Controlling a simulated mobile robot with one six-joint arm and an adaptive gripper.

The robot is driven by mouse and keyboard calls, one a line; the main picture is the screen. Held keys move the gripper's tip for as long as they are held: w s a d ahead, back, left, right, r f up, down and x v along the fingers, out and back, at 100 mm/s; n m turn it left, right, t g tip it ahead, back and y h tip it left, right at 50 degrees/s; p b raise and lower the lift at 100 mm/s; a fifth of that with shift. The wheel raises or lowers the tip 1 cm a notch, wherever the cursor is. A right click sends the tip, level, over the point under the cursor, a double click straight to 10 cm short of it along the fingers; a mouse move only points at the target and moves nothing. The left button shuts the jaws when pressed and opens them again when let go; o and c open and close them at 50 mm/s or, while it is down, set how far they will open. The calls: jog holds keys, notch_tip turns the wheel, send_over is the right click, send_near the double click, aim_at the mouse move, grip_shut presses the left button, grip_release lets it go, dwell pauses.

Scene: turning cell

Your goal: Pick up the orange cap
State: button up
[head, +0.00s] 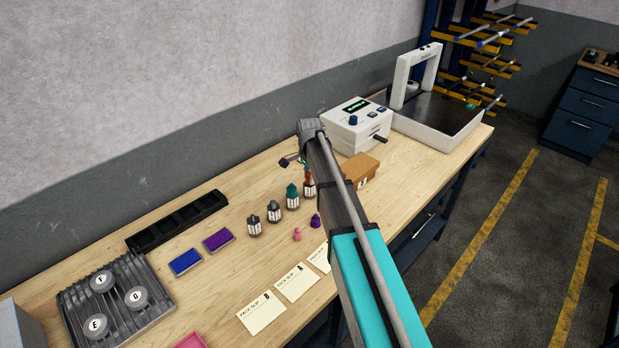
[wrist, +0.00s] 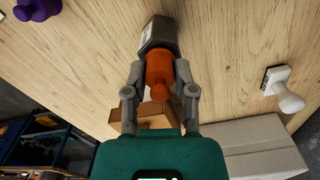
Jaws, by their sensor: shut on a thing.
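The orange cap (wrist: 159,72) sits at the narrow end of a dark, faceted bottle (wrist: 160,35) with a white label. In the wrist view my gripper (wrist: 160,75) has a finger on each side of the cap and is shut on it. In the head view the orange cap (head: 308,176) shows beside my arm, over a labelled bottle (head: 309,191) at the right end of a short row. My arm hides most of my gripper there. I cannot tell whether the bottle still rests on the bench.
Bottles with teal (head: 292,190) and grey (head: 274,206) tops stand left of it. A purple piece (head: 316,221) and a pink piece (head: 297,235) stand in front. A brown box (head: 362,168) and a white device (head: 356,128) lie beyond. A white-handled piece (wrist: 287,98) is right in the wrist view.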

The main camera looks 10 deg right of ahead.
jog(key=shift+r+p, duration=1.15)
jog(key=shift+r, duration=0.1)
jog(key=s+r+p, duration=1)
jog(key=s, duration=0.4)
jog(key=shift+r, duration=0.1)
jog(key=w+f+b, duration=0.1)
jog(key=w, duration=0.3)
jog(key=w+f+b, duration=0.1)
jog(key=w, duration=0.4)
jog(key=w+f+b, duration=0.1)
jog(key=w, duration=0.4)
jog(key=shift+w+f, duration=0.1)
jog(key=shift+f, duration=0.25)
jog(key=shift+f+b, duration=0.15)
jog(key=shift+b, duration=0.3)
jog(key=shift+f+b, duration=2.9)
jog(key=shift+f+b, duration=0.35)
